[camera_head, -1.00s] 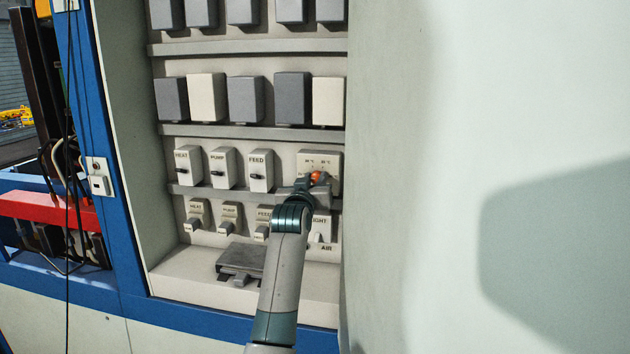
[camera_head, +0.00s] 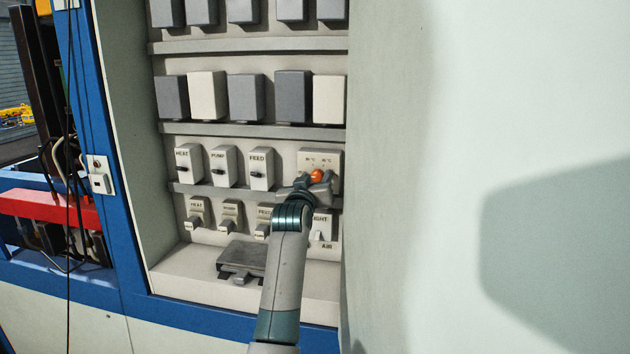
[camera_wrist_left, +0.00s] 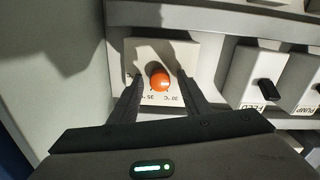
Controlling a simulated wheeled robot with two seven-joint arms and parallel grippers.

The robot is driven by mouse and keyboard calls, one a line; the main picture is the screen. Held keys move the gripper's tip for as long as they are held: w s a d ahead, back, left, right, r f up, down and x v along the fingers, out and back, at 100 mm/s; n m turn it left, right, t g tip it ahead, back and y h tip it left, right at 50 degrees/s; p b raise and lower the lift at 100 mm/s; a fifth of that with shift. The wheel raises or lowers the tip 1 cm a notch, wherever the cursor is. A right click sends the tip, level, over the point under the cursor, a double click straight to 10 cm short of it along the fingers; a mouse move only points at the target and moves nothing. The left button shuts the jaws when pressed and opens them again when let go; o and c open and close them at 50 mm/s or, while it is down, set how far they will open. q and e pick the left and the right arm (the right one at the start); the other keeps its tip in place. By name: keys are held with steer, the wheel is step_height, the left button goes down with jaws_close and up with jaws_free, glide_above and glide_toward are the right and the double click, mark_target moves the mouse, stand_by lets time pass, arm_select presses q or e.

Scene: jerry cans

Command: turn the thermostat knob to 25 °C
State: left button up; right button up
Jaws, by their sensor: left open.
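The thermostat is a pale box (camera_head: 332,160) at the right end of the labelled row, with small temperature marks on its face. My left gripper (camera_head: 316,179) is open at the thermostat. In the wrist view its two dark fingers (camera_wrist_left: 159,76) stand on either side of the knob, with gaps visible between. The knob's pointer direction is not clear. My right gripper is not in view.
HEAT (camera_head: 188,166), PUMP (camera_head: 223,168) and FEED (camera_head: 262,168) switch boxes stand left of the thermostat. More switches sit on the row below, partly behind my arm. A ledge (camera_head: 250,132) runs above. The cabinet's pale side wall (camera_head: 400,180) is close on the right.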

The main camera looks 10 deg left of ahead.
arm_select(q)
steer(key=shift+s, duration=0.1)
steer(key=shift+s+b, duration=0.4)
steer(key=shift+s, duration=0.4)
steer(key=s+b, duration=0.5)
steer(key=s, duration=1)
steer(key=shift+s, duration=0.3)
